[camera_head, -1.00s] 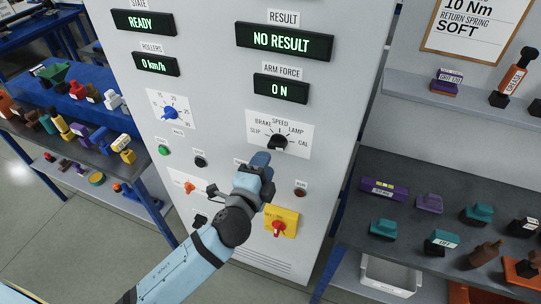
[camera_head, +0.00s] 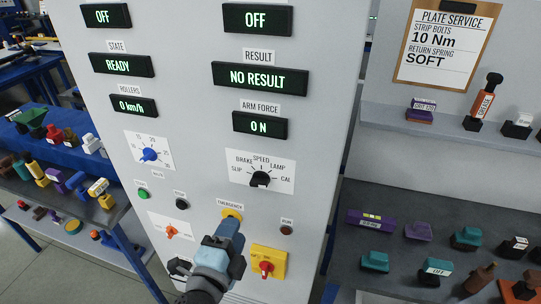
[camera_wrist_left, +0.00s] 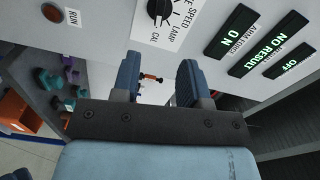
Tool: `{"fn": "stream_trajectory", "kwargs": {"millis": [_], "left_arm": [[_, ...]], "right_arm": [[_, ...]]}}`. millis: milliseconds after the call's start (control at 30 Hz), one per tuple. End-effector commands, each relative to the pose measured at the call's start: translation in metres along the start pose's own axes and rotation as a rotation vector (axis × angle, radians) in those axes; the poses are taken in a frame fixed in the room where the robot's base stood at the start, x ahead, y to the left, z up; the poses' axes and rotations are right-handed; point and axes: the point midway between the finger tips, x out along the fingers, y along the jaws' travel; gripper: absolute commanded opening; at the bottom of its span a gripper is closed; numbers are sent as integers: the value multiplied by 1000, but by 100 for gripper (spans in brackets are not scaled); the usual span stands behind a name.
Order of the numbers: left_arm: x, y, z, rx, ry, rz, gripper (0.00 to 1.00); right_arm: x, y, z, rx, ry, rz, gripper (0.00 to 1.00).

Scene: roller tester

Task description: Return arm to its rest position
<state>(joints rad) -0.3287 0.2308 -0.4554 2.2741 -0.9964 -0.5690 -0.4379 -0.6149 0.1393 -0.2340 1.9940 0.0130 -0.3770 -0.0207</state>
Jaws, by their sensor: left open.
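My left gripper (camera_head: 228,232) is in front of the lower part of the grey control cabinet (camera_head: 205,150), just below the label EMERGENCY and its yellow-ringed button (camera_head: 231,214), which it partly covers. In the left wrist view the gripper (camera_wrist_left: 160,70) has its two blue fingers apart with nothing between them. The black mode selector knob (camera_head: 260,179) is above and right of the gripper. The wrist view also shows this knob (camera_wrist_left: 157,10). The displays read READY, NO RESULT, 0 km/h and 0 N. My right gripper is in neither view.
A red rotary switch on a yellow plate (camera_head: 266,266) is close to the right of the gripper. An orange switch (camera_head: 171,232) is to its left. A right shelf (camera_head: 400,200) holds teal, purple and brown parts. A left bench (camera_head: 45,215) holds several coloured parts.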

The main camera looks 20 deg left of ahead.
Motion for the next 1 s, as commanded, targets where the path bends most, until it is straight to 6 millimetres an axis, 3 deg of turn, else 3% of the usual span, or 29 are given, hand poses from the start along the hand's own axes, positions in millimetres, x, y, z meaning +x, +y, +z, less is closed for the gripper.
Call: {"fn": "stream_trajectory", "kwargs": {"millis": [167,267,333,500,600,767,1000], "left_arm": [[-2,17,3,-69,1,53,40],[-10,56,11,-246,-6,175,40],[-21,93,18,-427,-30,284,40],[-63,172,37,-895,-150,496,40],[-85,202,46,-1110,-230,560,40],[-105,224,54,-1291,-305,597,40],[-106,226,55,-1313,-313,599,40]], "right_arm": [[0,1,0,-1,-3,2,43],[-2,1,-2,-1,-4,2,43],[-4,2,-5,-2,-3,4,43],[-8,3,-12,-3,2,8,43],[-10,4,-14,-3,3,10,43],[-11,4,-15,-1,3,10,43],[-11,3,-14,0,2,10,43]]}}
